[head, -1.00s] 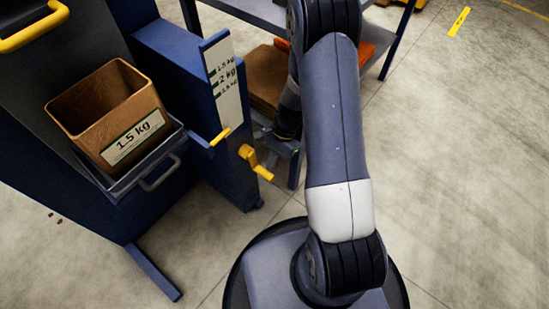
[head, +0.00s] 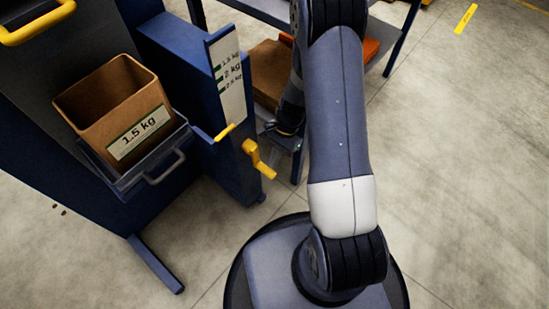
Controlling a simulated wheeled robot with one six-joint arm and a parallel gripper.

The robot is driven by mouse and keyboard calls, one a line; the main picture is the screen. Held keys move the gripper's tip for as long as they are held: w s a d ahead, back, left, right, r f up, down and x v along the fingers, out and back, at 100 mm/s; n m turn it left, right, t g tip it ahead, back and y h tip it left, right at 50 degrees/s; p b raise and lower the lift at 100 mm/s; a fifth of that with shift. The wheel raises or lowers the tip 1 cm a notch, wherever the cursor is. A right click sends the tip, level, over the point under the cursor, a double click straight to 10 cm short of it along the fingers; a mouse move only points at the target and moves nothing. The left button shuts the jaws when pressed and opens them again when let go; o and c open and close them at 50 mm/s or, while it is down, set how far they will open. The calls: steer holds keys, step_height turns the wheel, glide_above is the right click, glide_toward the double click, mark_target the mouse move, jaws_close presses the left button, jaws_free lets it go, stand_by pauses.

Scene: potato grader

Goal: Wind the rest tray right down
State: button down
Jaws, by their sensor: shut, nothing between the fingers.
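The rest tray (head: 168,160) is a grey-blue tray with a loop handle on the front of the blue grader. It holds a brown box (head: 122,108) labelled 1.5 kg. A yellow pointer (head: 225,132) sits near the foot of the white scale plate (head: 234,98), below the 2.5 kg mark. The yellow crank (head: 257,158) is on the side of the blue column, its handle pointing down and right. My gripper (head: 284,130) is at the dark end of my arm, up and right of the crank and apart from it. It is shut and empty; the arm partly hides it.
A blue-framed shelf (head: 384,30) with brown cartons (head: 268,75) and something orange stands behind my arm. A yellow bar handle (head: 38,24) is at upper left. A blue foot (head: 157,266) of the grader juts out at floor level. The floor on the right is clear.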

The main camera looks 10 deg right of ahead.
step_height(320, 180, up, 9)
steer(key=w+d+n+t+h+b, duration=0.15)
steer(key=n+b, duration=0.25)
steer(key=n, duration=1.4)
steer(key=b+x, duration=0.3)
steer(key=x, duration=0.7)
steer(key=shift+s+d+b, duration=0.2)
steer(key=shift+b, duration=0.2)
steer(key=shift+g, duration=0.25)
steer(key=shift+s+a+f+y, duration=0.25)
steer(key=shift+s+a, duration=0.15)
steer(key=shift+s, duration=0.05)
